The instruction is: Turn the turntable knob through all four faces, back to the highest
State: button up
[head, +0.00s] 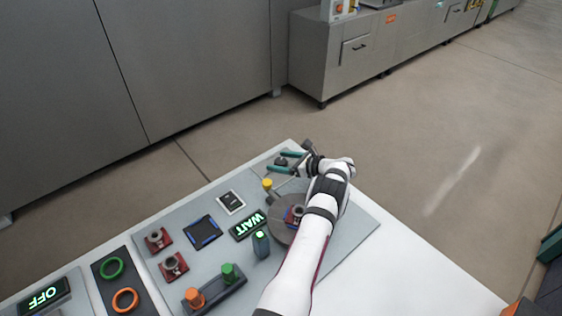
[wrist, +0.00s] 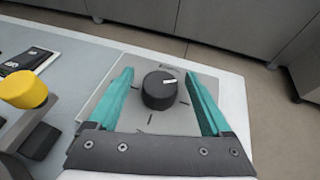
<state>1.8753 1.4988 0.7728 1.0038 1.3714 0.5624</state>
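The turntable knob (wrist: 158,92) is a black cylinder on a pale grey plate with dark tick marks. A white mark on its top points to the right in the wrist view. My gripper (wrist: 159,74) is open, its teal fingers on either side of the knob with a gap at each side. I cannot tell how far the fingertips are above the plate. In the head view my gripper (head: 275,160) is over the knob plate at the far corner of the table. The round grey turntable (head: 275,232) carries a red and blue part with a ring (head: 293,214); my arm partly hides it.
A yellow-topped post (head: 267,184) stands near the gripper and shows in the wrist view (wrist: 24,90).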

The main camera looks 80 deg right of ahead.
jog(key=shift+s, duration=0.1)
jog(key=v, duration=1.5)
jog(key=shift+s+a+r, duration=0.2)
jog(key=shift+r, duration=0.05)
